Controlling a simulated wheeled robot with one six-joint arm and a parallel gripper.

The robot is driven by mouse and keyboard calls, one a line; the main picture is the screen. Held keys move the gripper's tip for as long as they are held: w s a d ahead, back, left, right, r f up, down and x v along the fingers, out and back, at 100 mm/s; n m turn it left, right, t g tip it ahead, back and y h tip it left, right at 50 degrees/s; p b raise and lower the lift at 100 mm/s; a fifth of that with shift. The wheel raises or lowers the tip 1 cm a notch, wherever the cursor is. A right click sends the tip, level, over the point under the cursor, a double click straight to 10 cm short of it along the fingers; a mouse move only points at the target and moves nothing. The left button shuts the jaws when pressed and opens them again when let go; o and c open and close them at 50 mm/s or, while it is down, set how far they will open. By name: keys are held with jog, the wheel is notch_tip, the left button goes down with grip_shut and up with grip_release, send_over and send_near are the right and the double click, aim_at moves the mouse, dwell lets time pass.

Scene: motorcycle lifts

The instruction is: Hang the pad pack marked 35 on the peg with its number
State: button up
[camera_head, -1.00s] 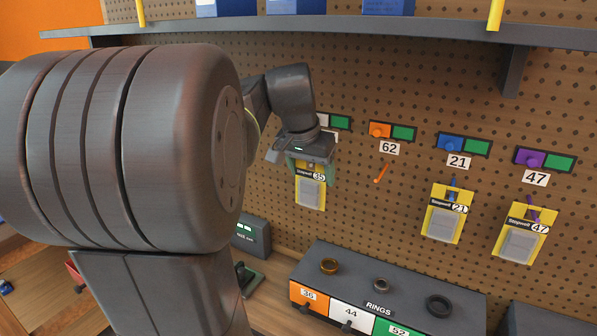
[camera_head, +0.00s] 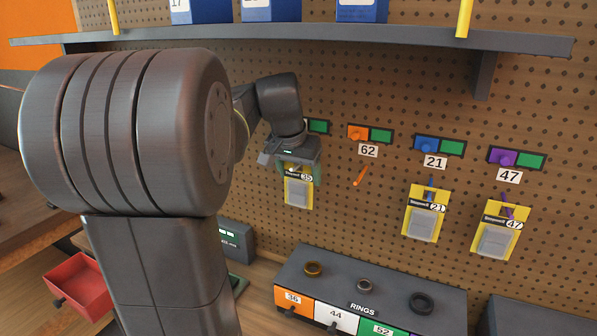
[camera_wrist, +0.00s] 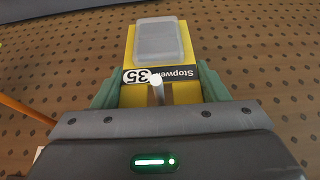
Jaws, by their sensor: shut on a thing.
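The pad pack marked 35 (camera_head: 298,193) is a yellow card with a clear grey pad and a black label. It hangs upright in my gripper (camera_head: 299,170), in front of the pegboard. In the wrist view my gripper (camera_wrist: 160,92) has its green fingers shut on the sides of the card, and the pack (camera_wrist: 160,42) appears upside down. A pale peg (camera_wrist: 157,86) shows in front of the card between the fingers. It looks as if it comes through the card's top, but I cannot tell for sure. The number plate behind my gripper is hidden.
To the right, an orange peg (camera_head: 361,176) under plate 62 is empty. Packs 21 (camera_head: 424,218) and 47 (camera_head: 499,236) hang on their pegs. A shelf (camera_head: 380,40) runs above. A grey rings box (camera_head: 330,275) stands below, and a red drawer (camera_head: 80,287) is at lower left.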

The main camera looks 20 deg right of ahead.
dwell(0.4)
jog(key=o, duration=1.2)
jog(key=shift+c, duration=0.2)
jog(key=b+v, duration=0.1)
jog(key=v, duration=0.4)
jog(key=shift+s+a, duration=0.2)
jog(key=shift+a, duration=0.05)
jog(key=s+a+b, duration=0.3)
jog(key=s+a, duration=0.4)
jog(key=a, duration=0.1)
jog(key=shift+s+a, duration=0.25)
jog(key=shift+a, duration=0.1)
jog(key=shift+d, duration=0.1)
